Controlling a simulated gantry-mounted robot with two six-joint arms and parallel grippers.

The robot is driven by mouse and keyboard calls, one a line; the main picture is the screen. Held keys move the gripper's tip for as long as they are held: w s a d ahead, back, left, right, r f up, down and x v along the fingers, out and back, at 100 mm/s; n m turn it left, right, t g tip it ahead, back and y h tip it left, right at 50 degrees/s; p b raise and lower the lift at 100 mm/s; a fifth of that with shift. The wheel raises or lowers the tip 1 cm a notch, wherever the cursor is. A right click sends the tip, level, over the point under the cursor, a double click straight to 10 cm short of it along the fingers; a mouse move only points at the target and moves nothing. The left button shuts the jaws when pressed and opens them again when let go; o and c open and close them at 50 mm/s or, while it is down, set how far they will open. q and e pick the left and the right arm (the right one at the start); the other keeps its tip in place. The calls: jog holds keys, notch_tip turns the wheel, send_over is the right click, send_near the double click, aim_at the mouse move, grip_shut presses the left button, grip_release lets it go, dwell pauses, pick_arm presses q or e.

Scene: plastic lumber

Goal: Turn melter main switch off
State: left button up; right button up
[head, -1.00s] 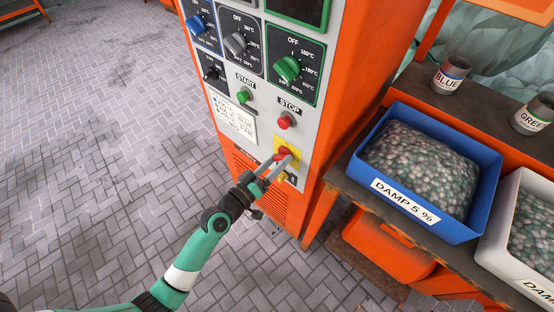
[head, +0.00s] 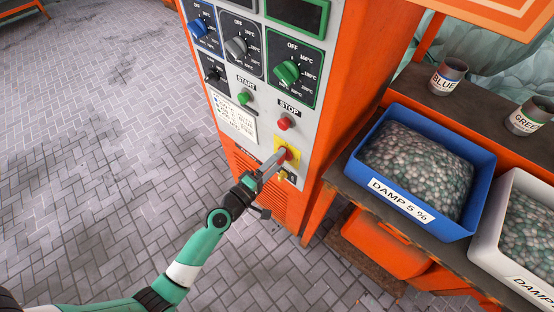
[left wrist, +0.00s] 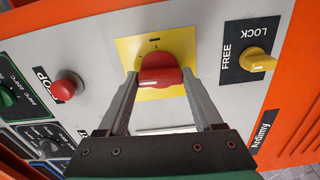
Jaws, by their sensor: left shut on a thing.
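The main switch is a red rotary knob (head: 289,153) on a yellow plate, low on the melter's grey front panel. My left gripper (head: 283,156) reaches it in the head view and partly covers it. In the left wrist view the red knob (left wrist: 160,74) sits between the two fingertips, which are shut on its raised grip. A white line runs along the grip, roughly crosswise in that view. My right gripper is not in view.
A yellow FREE/LOCK knob (left wrist: 258,61) is close beside the switch. The red STOP button (head: 284,122) and green START button (head: 243,97) are above it. A blue bin (head: 480,215) of pellets stands on the bench at right. The floor at left is clear.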

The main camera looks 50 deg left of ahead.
pick_arm(q)
jog(key=shift+n, duration=0.4)
jog(key=o, duration=1.4)
jog(key=shift+c, duration=0.2)
jog(key=s+d+b, duration=0.1)
jog(key=s, duration=1)
jog(key=shift+s, duration=0.35)
